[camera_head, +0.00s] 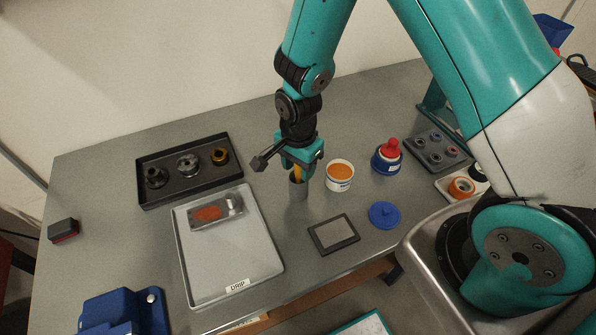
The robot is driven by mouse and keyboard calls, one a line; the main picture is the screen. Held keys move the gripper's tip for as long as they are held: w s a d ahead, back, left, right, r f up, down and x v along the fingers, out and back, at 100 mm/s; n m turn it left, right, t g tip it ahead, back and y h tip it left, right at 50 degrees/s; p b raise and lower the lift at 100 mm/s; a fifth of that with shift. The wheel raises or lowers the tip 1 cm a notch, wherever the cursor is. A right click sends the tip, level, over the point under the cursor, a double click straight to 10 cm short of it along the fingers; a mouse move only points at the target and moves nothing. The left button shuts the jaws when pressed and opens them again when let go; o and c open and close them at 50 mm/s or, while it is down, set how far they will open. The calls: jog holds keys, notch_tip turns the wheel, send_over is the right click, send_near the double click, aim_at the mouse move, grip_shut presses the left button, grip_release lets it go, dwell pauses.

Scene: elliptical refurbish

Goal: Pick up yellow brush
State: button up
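My gripper (298,170) points down over a grey cup (298,190) near the middle of the table. A small piece of the yellow brush (296,173) shows between the gripper's fingers, at the mouth of the cup. The rest of the brush is hidden by the gripper and the cup. The fingers are around or beside the brush; I cannot tell whether they touch it.
An open tub of orange paste (340,172) stands just right of the cup, with a blue red-topped bottle (387,158) beyond. A grey drip tray (228,262) and a black parts tray (150,199) lie left. A dark framed pad (333,234) and blue lid (384,214) lie in front.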

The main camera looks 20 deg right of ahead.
grip_shut()
jog(key=shift+r, duration=0.1)
notch_tip(320, 180, up, 20)
jog(key=b, duration=0.3)
